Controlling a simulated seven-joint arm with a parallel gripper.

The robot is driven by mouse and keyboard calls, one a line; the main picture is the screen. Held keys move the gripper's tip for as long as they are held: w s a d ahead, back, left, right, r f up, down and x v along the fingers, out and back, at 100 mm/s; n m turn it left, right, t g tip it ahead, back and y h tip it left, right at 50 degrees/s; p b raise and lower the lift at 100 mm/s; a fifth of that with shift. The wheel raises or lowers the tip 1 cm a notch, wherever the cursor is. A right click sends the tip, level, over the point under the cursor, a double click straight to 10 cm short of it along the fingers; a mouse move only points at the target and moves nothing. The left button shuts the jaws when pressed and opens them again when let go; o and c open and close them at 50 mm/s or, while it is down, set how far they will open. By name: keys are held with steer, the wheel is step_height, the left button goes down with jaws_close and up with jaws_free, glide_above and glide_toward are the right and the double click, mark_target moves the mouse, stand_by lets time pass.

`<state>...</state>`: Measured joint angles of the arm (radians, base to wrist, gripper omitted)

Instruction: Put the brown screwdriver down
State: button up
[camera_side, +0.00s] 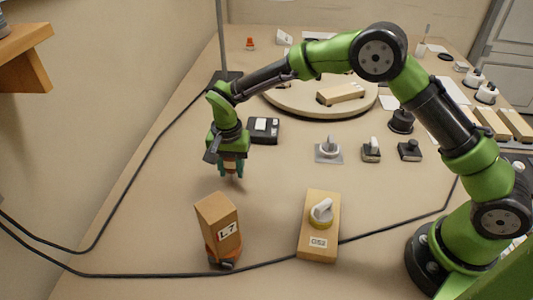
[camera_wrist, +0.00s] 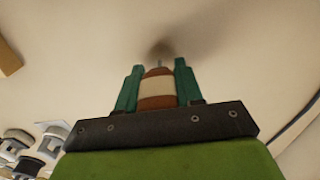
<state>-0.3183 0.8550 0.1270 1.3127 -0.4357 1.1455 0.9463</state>
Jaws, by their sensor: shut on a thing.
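My gripper (camera_side: 231,165) is at the left-centre of the bench in the side view, pointing down. In the wrist view its two teal fingers (camera_wrist: 160,82) are shut on the brown screwdriver (camera_wrist: 157,88), one finger on each side. The screwdriver's handle is brown with a pale band, and a thin grey shaft points away from the gripper. A dark blurred shadow lies on the bench surface near its tip. In the side view the screwdriver is mostly hidden between the fingers. I cannot tell whether its tip touches the bench.
A wooden block marked L7 (camera_side: 218,226) stands in front of the gripper. A flat wooden block with a white knob (camera_side: 318,241) lies to its right. A black switch box (camera_side: 263,130) and a round turntable (camera_side: 290,103) are behind. A black cable (camera_side: 160,276) crosses the front.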

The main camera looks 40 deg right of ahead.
steer(key=shift+f, duration=0.15)
steer(key=o, duration=1.1)
steer(key=shift+c, duration=0.2)
